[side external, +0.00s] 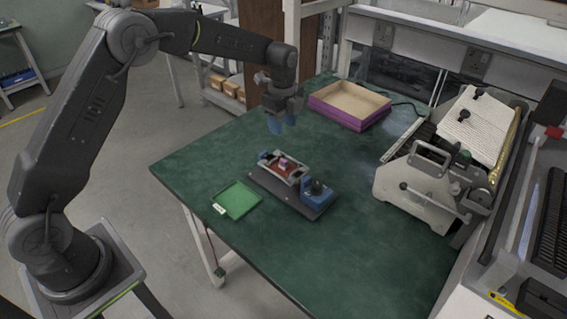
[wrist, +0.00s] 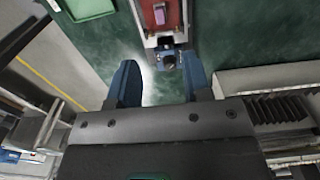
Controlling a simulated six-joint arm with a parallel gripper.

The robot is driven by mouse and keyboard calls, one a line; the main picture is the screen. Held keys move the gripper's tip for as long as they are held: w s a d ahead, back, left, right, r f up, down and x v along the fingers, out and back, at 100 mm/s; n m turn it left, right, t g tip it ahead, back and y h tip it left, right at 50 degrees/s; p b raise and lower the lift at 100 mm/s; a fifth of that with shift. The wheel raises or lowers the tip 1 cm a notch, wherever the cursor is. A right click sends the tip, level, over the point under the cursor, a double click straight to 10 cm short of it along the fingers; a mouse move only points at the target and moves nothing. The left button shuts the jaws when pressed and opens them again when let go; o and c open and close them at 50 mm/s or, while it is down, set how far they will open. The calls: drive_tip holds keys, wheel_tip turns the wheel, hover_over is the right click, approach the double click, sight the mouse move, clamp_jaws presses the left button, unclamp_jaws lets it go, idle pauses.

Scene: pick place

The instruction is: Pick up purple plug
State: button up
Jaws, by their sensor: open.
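The purple plug (side external: 283,161) is a small pinkish-purple piece on the red block in the metal vise-like fixture (side external: 296,177) near the middle of the green table. In the wrist view the purple plug (wrist: 159,15) shows near the top edge, on the red block (wrist: 171,14). My gripper (side external: 276,124) hangs above the table, behind the fixture and apart from it. In the wrist view my gripper (wrist: 160,88) has its two blue fingers spread, with only green table and the end of the fixture visible around the gap. It is open and empty.
A green tray (side external: 237,200) lies at the front left of the fixture. A purple-sided box (side external: 349,104) stands at the back. A large grey machine (side external: 425,182) stands at the right. Green table (side external: 358,226) is clear between the fixture and the machine.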

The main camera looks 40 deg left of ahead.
sight(282, 159)
drive_tip(key=f, duration=1.2)
drive_tip(key=shift+a, duration=0.2)
clamp_jaws()
